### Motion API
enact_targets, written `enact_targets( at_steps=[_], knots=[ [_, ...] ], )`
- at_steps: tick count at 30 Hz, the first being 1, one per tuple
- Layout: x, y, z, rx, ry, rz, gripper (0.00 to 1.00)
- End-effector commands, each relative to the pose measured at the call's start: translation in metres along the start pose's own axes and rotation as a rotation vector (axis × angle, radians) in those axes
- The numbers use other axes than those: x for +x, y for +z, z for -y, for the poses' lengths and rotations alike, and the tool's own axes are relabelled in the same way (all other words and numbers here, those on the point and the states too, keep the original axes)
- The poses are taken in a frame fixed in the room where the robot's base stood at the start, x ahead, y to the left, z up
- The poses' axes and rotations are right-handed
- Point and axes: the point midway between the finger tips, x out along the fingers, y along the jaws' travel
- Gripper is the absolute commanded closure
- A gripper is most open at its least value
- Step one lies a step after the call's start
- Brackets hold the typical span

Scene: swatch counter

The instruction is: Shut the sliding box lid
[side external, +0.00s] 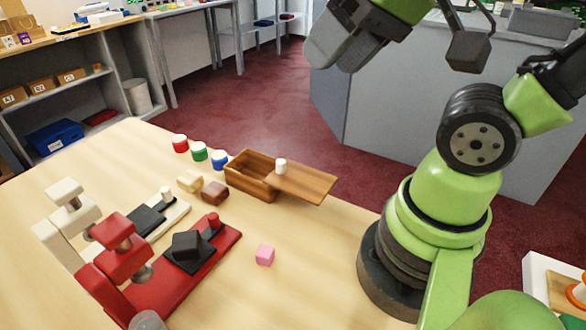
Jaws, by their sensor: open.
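The brown wooden box (262,192) stands on the table, left of my arm's base. Its lid (308,183) is a flat wooden plate with a white knob (281,166) near its left end. The lid is slid far to the right and juts out past the box's right end. The left part of the box is uncovered and looks empty inside. My gripper (468,50) is only partly in view at the top edge, high up and well to the right of the box. It is open and touches neither lid nor box.
Red, green (199,152) and blue lidded jars stand left of the box. A cream block and a brown block (214,190) lie just in front. Bare table surrounds the pink cube.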

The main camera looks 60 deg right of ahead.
Motion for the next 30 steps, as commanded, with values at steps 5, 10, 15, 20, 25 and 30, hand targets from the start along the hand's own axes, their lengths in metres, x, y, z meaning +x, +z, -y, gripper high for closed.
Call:
enact_targets(
  at_steps=[5,10,15,20,25,30],
  knots=[
    [0.033,-0.03,-0.01,-0.104,0.097,0.125,0.54],
    [0.079,-0.055,-0.03,-0.23,0.17,0.276,0.54],
    [0.131,-0.065,-0.057,-0.35,0.204,0.43,0.54],
    [0.167,-0.063,-0.078,-0.429,0.207,0.532,0.54],
    [0.183,-0.06,-0.088,-0.462,0.204,0.577,0.54],
    [0.198,-0.051,-0.095,-0.466,0.203,0.585,0.54]
  ],
)
